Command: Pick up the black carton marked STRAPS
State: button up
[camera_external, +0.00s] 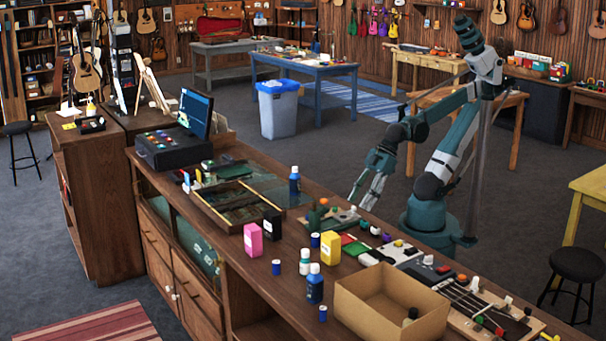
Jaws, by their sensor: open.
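A small black carton (272,224) stands upright on the wooden counter, just right of and behind a pink carton (253,240). Its lettering is too small to read. It is the only small black carton I can make out among the cartons. My gripper (362,200) points down near the counter's far edge, to the right of the black carton and apart from it. Its two fingers are spread with nothing between them.
An open cardboard box (392,308) and a ukulele neck (480,305) fill the counter's near right.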

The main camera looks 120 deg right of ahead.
jog(key=shift+r, duration=0.1)
jog(key=w+d+r+m+g+h+p, duration=0.15)
jog(key=w+r+m+p, duration=0.25)
jog(key=w, duration=0.4)
jog(key=w+d+r+m+g+y+p, duration=0.1)
jog(key=w+d+r+m+g+p, duration=0.2)
jog(key=w, duration=0.6)
jog(key=m+g+h+p, duration=0.1)
jog(key=m+g+p, duration=0.1)
jog(key=m+p, duration=0.75)
send_near(273, 213)
notch_tip(273, 213, down, 6)
jog(key=shift+d+r+b, duration=0.1)
jog(key=shift+b, duration=0.4)
jog(key=shift+w+d+f+m+g, duration=0.2)
jog(key=shift+w+f+m+g, duration=0.05)
jog(key=shift+w+f, duration=0.15)
jog(key=shift+f, duration=0.1)
jog(key=shift+d+f, duration=0.2)
jog(key=shift+f, duration=1)
